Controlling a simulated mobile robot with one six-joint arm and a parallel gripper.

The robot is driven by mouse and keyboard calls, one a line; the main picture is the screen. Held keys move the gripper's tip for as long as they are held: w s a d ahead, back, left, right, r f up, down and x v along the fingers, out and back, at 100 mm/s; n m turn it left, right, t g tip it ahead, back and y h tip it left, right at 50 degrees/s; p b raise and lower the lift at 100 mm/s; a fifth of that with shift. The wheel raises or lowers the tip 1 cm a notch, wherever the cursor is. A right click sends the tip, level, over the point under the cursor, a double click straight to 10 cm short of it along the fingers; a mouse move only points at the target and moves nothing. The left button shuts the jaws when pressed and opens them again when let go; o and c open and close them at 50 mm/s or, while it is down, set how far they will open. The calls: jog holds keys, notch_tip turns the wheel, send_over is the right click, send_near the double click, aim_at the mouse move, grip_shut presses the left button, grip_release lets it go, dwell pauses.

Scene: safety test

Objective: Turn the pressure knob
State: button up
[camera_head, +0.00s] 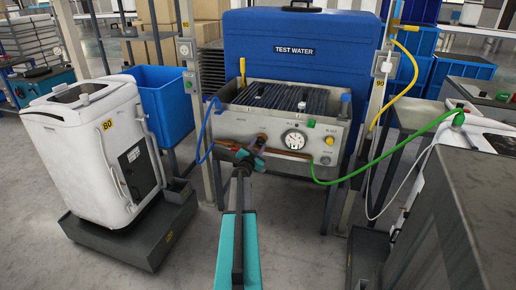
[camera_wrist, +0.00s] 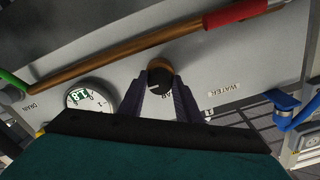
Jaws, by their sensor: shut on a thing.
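The pressure knob (camera_wrist: 160,68) is a round black knob with a brownish top on the grey test panel (camera_wrist: 230,60). In the wrist view it sits between the two dark fingertips of my gripper (camera_wrist: 159,82), which are shut on it. In the head view my teal arm reaches up to the panel and my gripper (camera_head: 246,157) covers most of the knob. The round white pressure gauge (camera_head: 294,140) is just right of my gripper. It also shows in the wrist view (camera_wrist: 90,102), left of the knob, with a green display.
A copper pipe (camera_wrist: 120,50) with a red sleeve (camera_wrist: 243,13) runs close past the knob. A blue hose (camera_head: 204,136) and a green hose (camera_head: 350,176) join the panel at either side. A blue TEST WATER tank (camera_head: 290,65) stands behind, and a white appliance (camera_head: 85,140) stands left.

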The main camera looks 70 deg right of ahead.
jog(key=m+b, duration=0.3)
jog(key=m, duration=0.3)
jog(key=shift+d+m, duration=0.1)
jog(key=shift+m, duration=0.2)
jog(key=shift+r+m+b, duration=0.2)
jog(key=shift+m+b, duration=0.9)
jog(key=shift+m, duration=1.1)
jog(key=o, duration=1.1)
jog(key=shift+c, duration=0.2)
jog(key=shift+a+f, duration=0.1)
jog(key=shift+a, duration=0.1)
jog(key=a+p, duration=0.1)
jog(key=a, duration=1.2)
jog(key=shift+s+a, duration=0.2)
jog(key=shift+s, duration=0.15)
